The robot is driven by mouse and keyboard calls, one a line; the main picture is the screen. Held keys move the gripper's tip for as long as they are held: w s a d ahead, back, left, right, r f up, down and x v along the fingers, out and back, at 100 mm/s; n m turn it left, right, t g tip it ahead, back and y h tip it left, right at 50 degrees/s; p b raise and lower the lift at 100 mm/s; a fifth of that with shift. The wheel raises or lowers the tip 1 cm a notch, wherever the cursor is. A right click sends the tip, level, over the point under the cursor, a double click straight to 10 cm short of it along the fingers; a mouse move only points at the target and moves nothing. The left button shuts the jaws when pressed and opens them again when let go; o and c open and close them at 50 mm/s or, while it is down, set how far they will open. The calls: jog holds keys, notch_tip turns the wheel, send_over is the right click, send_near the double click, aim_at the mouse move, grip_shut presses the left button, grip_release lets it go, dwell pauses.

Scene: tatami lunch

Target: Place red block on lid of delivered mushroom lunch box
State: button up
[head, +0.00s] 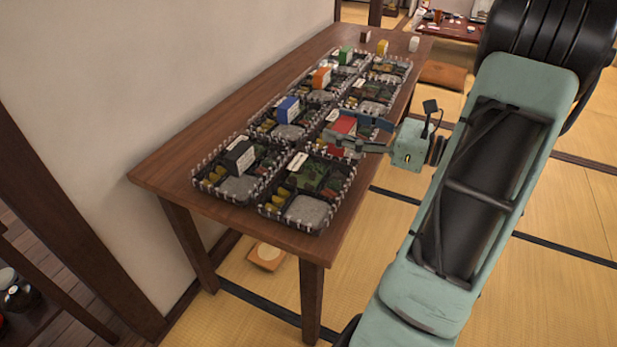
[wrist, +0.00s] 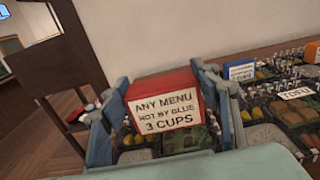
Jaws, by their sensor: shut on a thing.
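My gripper (head: 338,131) is shut on the red block (head: 344,124), above the right-hand row of lunch boxes on the table. In the wrist view the red block (wrist: 160,84) sits between both fingers, with a white label reading "ANY MENU", a partly unclear second line and "3 CUPS". Food in a box shows just below and behind it; I cannot tell whether the block touches anything beneath. The near right lunch box (head: 310,207) has green food and a grey section. Which box is the mushroom one cannot be read; one card in the wrist view reads "TOFU" (wrist: 296,93).
The left row carries a black block (head: 239,158), a blue block (head: 287,110), an orange block (head: 321,77) and a green block (head: 345,55). Brown (head: 365,36), yellow (head: 382,47) and white (head: 414,44) blocks stand at the table's far end. A wall borders the table's left side.

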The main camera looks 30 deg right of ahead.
jog(key=a+f, duration=0.2)
jog(key=a+f+b, duration=0.1)
jog(key=a+f, duration=0.1)
jog(key=a, duration=0.1)
jog(key=a+f+b, duration=0.1)
jog(key=a+f, duration=0.1)
jog(key=f, duration=0.1)
jog(key=shift+w+a, duration=0.2)
jog(key=shift+w, duration=0.15)
jog(key=shift+a+f+b, duration=0.2)
jog(key=shift+f+b, duration=0.6)
jog(key=shift+f, duration=0.85)
jog(key=shift+f, duration=0.1)
jog(key=o, duration=0.7)
jog(key=shift+f, duration=0.1)
jog(key=o, duration=0.4)
jog(key=shift+r, duration=0.3)
jog(key=p+v, duration=0.2)
jog(key=v, duration=1)
jog(key=shift+f, duration=0.1)
